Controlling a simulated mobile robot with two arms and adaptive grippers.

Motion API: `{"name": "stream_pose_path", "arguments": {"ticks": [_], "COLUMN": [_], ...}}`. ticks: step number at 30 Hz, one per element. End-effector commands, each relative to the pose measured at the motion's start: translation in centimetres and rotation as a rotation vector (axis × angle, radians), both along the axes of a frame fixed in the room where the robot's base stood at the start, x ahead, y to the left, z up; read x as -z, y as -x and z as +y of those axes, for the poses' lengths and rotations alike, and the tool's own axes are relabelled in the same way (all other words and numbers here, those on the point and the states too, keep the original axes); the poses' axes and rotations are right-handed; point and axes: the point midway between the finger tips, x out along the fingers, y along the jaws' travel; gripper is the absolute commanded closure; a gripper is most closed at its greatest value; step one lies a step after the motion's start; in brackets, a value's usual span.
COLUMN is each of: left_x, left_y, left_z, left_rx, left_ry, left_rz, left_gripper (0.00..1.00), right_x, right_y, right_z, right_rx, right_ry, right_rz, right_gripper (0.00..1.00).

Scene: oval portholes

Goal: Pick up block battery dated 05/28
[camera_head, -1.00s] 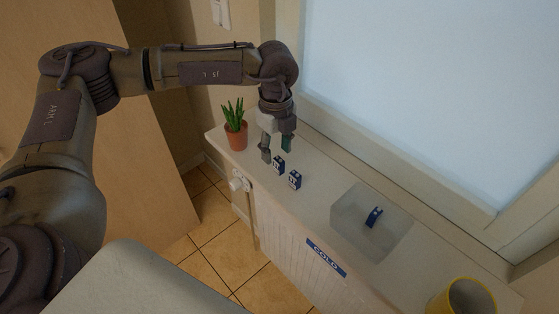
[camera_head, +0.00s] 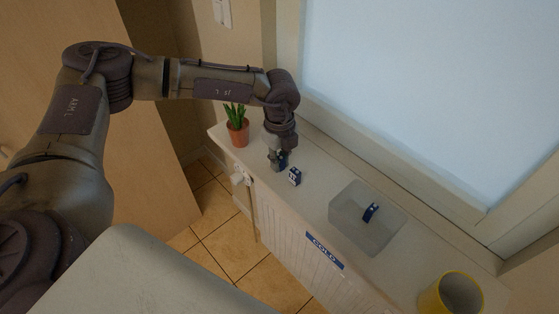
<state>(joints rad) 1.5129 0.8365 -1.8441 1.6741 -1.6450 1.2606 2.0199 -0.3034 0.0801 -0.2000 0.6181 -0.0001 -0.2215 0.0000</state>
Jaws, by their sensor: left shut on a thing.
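My left gripper (camera_head: 277,162) is low over the counter and shut on a small dark blue block battery (camera_head: 284,159), which its fingers partly hide. A second blue block battery with a white label (camera_head: 295,177) stands on the counter just to the right and nearer, apart from the gripper. A third blue block battery (camera_head: 371,212) is in the translucent bin (camera_head: 345,222). The dates on the labels are too small to read. My right gripper is not in view.
A potted plant (camera_head: 238,132) stands left of the gripper at the counter's far end. A yellow cup (camera_head: 452,293) stands at the lower right. A blue "COLD" sign (camera_head: 324,251) is on the counter's front. A window wall runs behind.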

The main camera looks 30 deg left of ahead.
Motion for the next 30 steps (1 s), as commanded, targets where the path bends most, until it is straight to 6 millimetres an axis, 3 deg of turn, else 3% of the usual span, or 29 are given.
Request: {"name": "stream_pose_path", "arguments": {"ticks": [13,20,30], "left_x": [-0.5,-3.4,-7.7], "left_y": [0.0,-0.1,3.4], "left_z": [0.0,0.0,-5.9], "left_rx": [-0.001,0.000,0.007], "left_ry": [0.001,0.003,0.000], "left_rz": [-0.002,-0.006,-0.003], "left_gripper": [1.00,1.00,1.00], "right_x": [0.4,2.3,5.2], "right_y": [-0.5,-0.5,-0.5], "right_z": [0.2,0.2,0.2], "right_rx": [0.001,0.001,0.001], "right_ry": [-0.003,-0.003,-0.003], "right_rz": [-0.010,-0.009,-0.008], "right_gripper": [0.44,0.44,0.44]}}
